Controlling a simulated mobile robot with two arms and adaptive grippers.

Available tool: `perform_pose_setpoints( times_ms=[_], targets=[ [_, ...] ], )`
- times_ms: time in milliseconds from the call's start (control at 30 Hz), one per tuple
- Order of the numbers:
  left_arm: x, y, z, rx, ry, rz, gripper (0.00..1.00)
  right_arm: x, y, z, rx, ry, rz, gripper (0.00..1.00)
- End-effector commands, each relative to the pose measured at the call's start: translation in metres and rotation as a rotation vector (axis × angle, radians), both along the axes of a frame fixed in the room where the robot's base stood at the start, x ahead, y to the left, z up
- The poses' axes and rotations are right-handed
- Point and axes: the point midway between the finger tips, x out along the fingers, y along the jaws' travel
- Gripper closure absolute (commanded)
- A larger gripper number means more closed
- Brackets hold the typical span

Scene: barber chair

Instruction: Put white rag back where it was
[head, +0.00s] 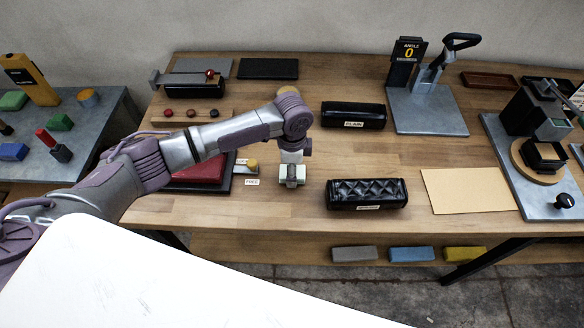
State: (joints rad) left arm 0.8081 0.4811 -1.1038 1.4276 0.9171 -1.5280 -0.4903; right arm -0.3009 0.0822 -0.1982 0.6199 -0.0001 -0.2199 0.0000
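My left arm reaches in from the left over the wooden workbench. Its gripper (291,182) points down at the bench top, left of the black quilted roll (367,194). A small pale block-like shape shows at the fingertips; I cannot tell whether it is the gripper's own fingers or a folded white rag. Whether the fingers are open or shut is too small to make out. No white rag can be clearly identified elsewhere. Folded grey (354,254), blue (411,254) and yellow (465,254) pieces lie in a row on the lower shelf. My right gripper is not in view.
A black roll labelled PLAIN (353,115) lies farther back. A tan sheet (468,190) lies to the right. An angle stand (427,108) and a clamp device (535,150) stand at the right. A dark red pad (200,170) is partly behind my arm. A side table (80,160) stands left.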

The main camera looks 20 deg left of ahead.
Motion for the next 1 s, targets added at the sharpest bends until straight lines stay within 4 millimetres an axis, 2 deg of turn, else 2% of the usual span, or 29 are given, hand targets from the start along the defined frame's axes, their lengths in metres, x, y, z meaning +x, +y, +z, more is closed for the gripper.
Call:
perform_pose_setpoints(
  times_ms=[300,467,567,800,1000],
  targets=[
    [0.0,0.0,0.001,0.0,0.0,0.0,0.24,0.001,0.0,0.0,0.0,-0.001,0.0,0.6],
    [0.001,0.0,0.011,-0.002,-0.002,-0.001,0.24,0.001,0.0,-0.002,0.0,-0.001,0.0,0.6],
    [0.001,0.0,0.028,-0.001,-0.004,-0.002,0.24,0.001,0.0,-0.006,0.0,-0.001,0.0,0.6],
    [0.002,0.0,0.08,-0.002,-0.005,-0.001,0.24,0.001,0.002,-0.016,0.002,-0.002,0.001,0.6],
    [0.002,0.0,0.112,0.0,-0.002,0.0,0.24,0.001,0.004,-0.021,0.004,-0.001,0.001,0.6]
  ],
)
